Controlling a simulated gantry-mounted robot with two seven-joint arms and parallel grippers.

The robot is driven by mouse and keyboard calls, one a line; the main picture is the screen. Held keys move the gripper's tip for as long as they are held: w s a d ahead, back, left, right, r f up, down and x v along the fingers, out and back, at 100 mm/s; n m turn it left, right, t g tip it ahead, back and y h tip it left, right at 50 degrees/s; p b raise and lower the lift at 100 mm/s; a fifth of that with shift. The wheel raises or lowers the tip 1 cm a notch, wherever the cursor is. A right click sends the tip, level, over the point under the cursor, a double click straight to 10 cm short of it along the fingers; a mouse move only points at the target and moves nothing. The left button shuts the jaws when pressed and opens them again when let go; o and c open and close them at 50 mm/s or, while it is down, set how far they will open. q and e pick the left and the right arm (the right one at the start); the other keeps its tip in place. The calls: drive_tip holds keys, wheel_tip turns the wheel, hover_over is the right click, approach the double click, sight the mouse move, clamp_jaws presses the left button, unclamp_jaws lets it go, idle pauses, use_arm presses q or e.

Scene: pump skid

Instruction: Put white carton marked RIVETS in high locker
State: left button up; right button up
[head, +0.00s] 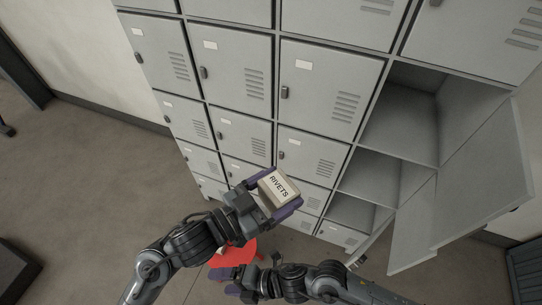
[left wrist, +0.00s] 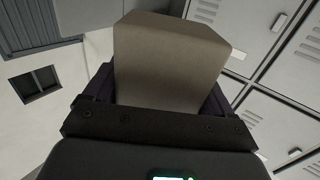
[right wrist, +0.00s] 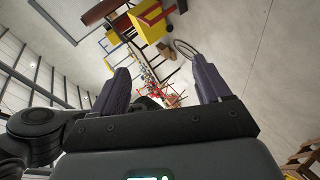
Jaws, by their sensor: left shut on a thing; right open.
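The white carton marked RIVETS (head: 279,187) is held up in front of the grey lockers, its lettered face toward the head camera. My left gripper (head: 280,192) is shut on it, with a purple finger on either side. In the left wrist view the carton (left wrist: 168,65) fills the space between the fingers. The highest open locker (head: 402,112) is an empty compartment right of the carton, apart from it. My right gripper (right wrist: 165,85) is open and empty in its wrist view; in the head view it is low, left of the carton, partly hidden.
Below are two more open compartments, a middle one (head: 369,176) and a low one (head: 350,212). Open doors (head: 490,160) stick out at the right. Other lockers (head: 330,85) are shut. A red object (head: 236,256) shows near my right gripper.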

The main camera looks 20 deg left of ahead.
drive_tip(key=w+d+f+n+h, duration=0.35)
drive_tip(key=w+d+h, duration=0.25)
drive_tip(key=w+d, duration=0.7)
drive_tip(key=w+d+r+n+t+h, duration=0.2)
drive_tip(key=w+d+r, duration=0.1)
drive_tip(key=w+r, duration=0.55)
drive_tip(key=w+a+r+n+t+h, duration=0.1)
drive_tip(key=w+a+r, duration=0.15)
drive_tip(key=r, duration=0.35)
drive_tip(key=w+a+r+n+t+h, duration=0.1)
drive_tip(key=w+a+r, duration=0.1)
drive_tip(key=w+r, duration=0.3)
wheel_tip(320, 180, up, 16)
drive_tip(key=n+g+h, duration=0.2)
drive_tip(key=n+h, duration=0.2)
hover_over(276, 197)
drive_tip(key=w+a, duration=0.2)
drive_tip(key=w, duration=0.2)
drive_tip(key=shift+w+d, duration=0.1)
drive_tip(key=shift+w, duration=0.05)
drive_tip(key=shift+s+g, duration=0.3)
drive_tip(key=shift+s+f, duration=0.2)
drive_tip(key=shift+f, duration=0.4)
drive_tip(key=f, duration=0.3)
drive_tip(key=d+f, duration=0.1)
drive_tip(key=f, duration=0.3)
drive_tip(key=s+f, duration=0.1)
drive_tip(key=f, duration=0.2)
drive_tip(key=shift+d+f, duration=0.15)
drive_tip(key=shift+f, duration=0.1)
